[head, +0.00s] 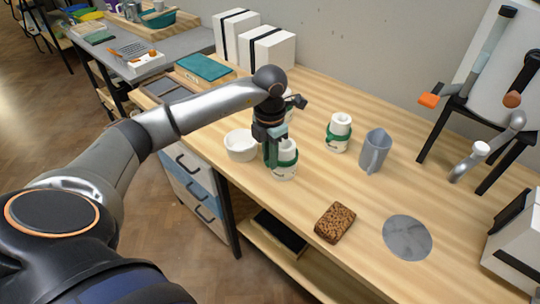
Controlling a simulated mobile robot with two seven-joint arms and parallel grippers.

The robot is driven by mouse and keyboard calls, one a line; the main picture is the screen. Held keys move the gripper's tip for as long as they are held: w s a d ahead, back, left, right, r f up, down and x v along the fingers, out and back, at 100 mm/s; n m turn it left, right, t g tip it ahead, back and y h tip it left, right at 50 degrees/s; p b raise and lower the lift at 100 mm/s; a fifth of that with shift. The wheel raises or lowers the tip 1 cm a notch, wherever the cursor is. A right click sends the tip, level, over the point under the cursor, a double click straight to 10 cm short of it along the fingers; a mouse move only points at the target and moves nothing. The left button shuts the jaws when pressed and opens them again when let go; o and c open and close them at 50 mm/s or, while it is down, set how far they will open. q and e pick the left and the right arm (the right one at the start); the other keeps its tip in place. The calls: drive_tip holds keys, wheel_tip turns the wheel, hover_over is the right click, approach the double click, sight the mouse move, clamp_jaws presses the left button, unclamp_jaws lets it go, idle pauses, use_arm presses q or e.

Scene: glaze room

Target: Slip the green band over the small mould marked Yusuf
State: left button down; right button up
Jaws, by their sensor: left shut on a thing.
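My left gripper (270,146) is shut on the green band (285,163), above the wooden table. The band appears around the upper part of a white mould (285,173) standing upright; how far down it sits all the way round is hard to tell. Fingers hide the mould's left side. A second white mould (340,124) stands to the right with a dark green band (336,137) around it. A third pale mould (288,94) is mostly hidden behind my gripper. No name is readable on any mould. My right gripper is not in view.
A white bowl (240,147) stands just left of the mould at my gripper. A grey jug (375,151) is at the right. A brown sponge (335,222) and a grey disc (407,237) lie nearer the front. Table between them is clear.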

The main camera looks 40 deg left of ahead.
use_arm(q)
drive_tip(key=shift+f, duration=0.2)
drive_tip(key=c, duration=0.8)
unclamp_jaws()
drive_tip(key=shift+o, duration=0.2)
drive_tip(key=shift+r, duration=0.1)
wheel_tip(320, 180, up, 9)
drive_tip(key=p, duration=0.6)
